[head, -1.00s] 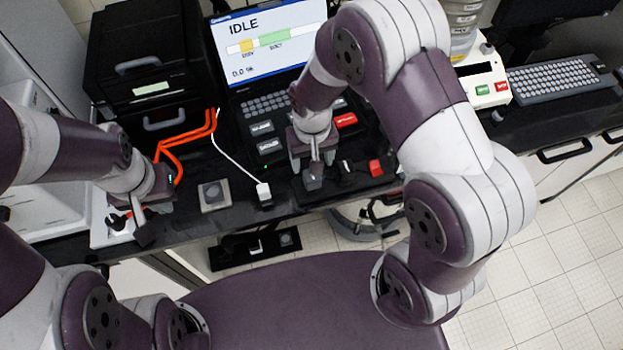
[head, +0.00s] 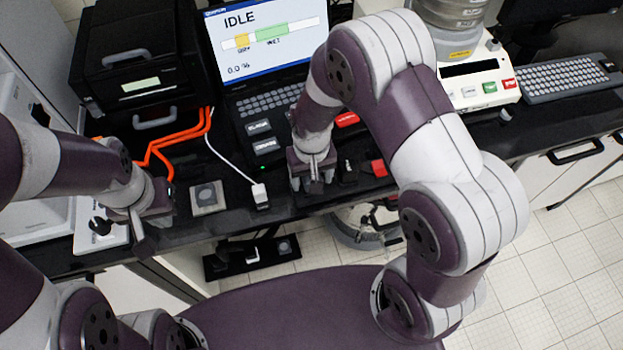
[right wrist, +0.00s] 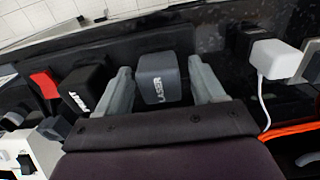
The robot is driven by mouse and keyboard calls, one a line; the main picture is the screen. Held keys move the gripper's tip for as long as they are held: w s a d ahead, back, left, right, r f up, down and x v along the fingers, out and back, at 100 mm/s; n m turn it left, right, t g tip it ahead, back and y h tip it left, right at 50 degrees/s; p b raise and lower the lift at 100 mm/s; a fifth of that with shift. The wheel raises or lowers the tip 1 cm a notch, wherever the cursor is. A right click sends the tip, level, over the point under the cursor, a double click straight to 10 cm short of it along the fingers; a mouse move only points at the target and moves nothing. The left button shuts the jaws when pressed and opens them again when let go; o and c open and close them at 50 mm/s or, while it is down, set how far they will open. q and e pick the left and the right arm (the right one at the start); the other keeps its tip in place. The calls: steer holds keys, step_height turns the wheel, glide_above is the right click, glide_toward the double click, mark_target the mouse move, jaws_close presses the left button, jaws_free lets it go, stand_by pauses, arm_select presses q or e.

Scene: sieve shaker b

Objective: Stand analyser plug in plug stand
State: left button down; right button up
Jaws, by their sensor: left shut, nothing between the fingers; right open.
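No plug in view is readably marked analyser. A dark grey plug marked LASER (right wrist: 155,80) stands between the fingers of my open right gripper (head: 314,184), with a finger on each side; I cannot tell if they touch it. A black plug (right wrist: 80,88) with partly readable lettering stands beside it. A white plug (head: 260,195) with a white cable sits at the bench front; it also shows in the right wrist view (right wrist: 275,58). A grey square block with a dark round top (head: 207,196) may be the plug stand. My left gripper (head: 141,242) is shut and empty.
A white strip with a black plug (head: 101,226) lies by my left gripper. Orange cables (head: 175,143) run from the black cabinet (head: 140,60). The laptop screen (head: 265,35) reads IDLE.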

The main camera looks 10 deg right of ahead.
steer(key=shift+p, duration=0.35)
stand_by(0.7)
jaws_close()
steer(key=shift+r+p, duration=2.75)
steer(key=shift+r, duration=0.25)
steer(key=shift+r, duration=0.1)
step_height(320, 180, up, 3)
steer(key=p, duration=0.3)
